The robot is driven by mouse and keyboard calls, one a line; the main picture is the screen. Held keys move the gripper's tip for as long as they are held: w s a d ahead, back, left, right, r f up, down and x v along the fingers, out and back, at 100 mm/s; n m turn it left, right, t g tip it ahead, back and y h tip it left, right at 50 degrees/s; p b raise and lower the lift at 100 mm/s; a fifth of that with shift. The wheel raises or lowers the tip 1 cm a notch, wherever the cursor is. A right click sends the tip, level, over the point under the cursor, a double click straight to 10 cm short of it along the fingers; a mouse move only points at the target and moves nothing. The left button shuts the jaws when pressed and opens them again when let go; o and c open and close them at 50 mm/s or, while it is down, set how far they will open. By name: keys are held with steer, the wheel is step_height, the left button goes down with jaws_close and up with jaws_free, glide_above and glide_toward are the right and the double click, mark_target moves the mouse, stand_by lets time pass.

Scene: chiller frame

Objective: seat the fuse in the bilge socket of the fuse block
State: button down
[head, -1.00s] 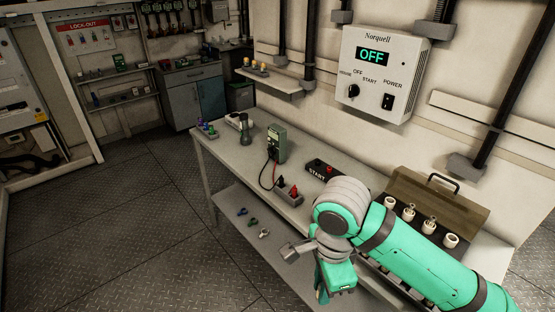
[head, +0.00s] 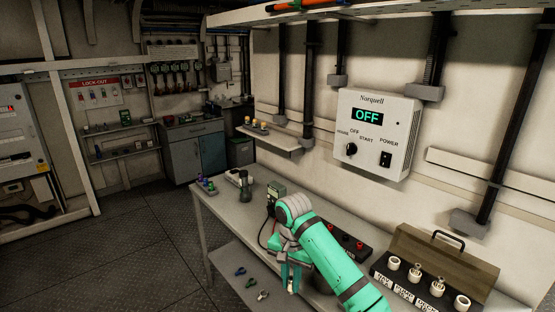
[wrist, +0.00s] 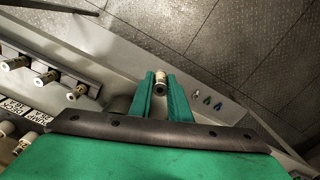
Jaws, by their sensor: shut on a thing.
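My gripper (head: 291,283) is shut on the fuse. The fuse (wrist: 160,82) is a small pale cylinder between the two green fingertips in the wrist view. It is held clear of the fuse block, over the bench's front side. The fuse block (head: 405,284) is a dark box at the right of the head view, with several white round fittings and white labels on its front. It also shows at the left of the wrist view (wrist: 62,78).
An olive open lid (head: 448,258) stands behind the block. A red-button start box (head: 350,245) and a meter (head: 275,193) stand on the bench (head: 222,195). The wall panel (head: 376,135) reads OFF. Small coloured tools (head: 240,271) lie on the lower shelf.

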steer(key=a+f+n, duration=0.4)
steer(key=f+n, duration=0.2)
steer(key=f, duration=0.9)
steer(key=s+f, duration=1.7)
steer(key=f, duration=0.2)
